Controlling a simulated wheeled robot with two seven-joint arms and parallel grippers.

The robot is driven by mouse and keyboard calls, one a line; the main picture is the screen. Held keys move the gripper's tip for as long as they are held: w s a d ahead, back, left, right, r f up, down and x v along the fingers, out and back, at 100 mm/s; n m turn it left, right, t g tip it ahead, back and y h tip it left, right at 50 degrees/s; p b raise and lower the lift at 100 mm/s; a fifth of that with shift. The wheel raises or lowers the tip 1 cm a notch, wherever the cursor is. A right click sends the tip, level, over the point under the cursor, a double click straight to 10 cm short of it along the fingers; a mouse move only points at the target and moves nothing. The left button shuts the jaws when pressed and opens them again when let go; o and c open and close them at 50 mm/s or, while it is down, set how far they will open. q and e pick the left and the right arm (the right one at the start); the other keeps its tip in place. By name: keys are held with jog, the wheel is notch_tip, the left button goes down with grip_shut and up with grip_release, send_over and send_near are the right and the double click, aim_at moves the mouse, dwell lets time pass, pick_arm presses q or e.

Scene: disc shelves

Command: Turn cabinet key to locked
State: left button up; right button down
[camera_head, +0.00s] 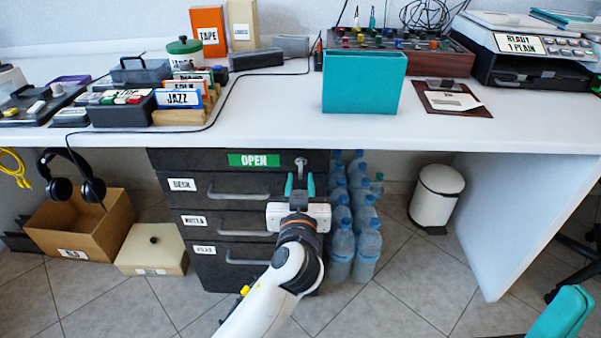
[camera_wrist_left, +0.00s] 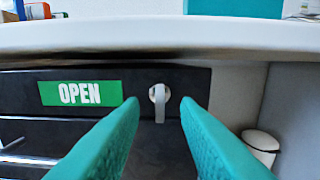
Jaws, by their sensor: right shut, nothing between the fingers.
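The cabinet key (camera_head: 300,163) is a small pale key in a round lock at the top right of the dark drawer cabinet (camera_head: 175,160). In the left wrist view the key (camera_wrist_left: 160,105) hangs straight down from its round plate. A green OPEN label (camera_head: 254,160) is beside it on the left. My left gripper (camera_head: 300,183) is open and empty, with its two teal fingers pointing at the key, one to each side in the left wrist view (camera_wrist_left: 160,112). The fingers look apart from the key. My right gripper (camera_head: 563,314) shows only partly, shut, at the bottom right corner.
The white desk top (camera_head: 270,115) overhangs the cabinet just above the key. Several water bottles (camera_head: 342,245) stand right of the cabinet. A white bin (camera_head: 436,200) stands further right. A cardboard box (camera_head: 85,235) and headphones (camera_head: 70,180) are at the left.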

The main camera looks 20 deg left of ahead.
aim_at(300, 174)
pick_arm(q)
jog(key=shift+b+x, duration=0.3)
jog(key=shift+x, duration=2.05)
grip_shut()
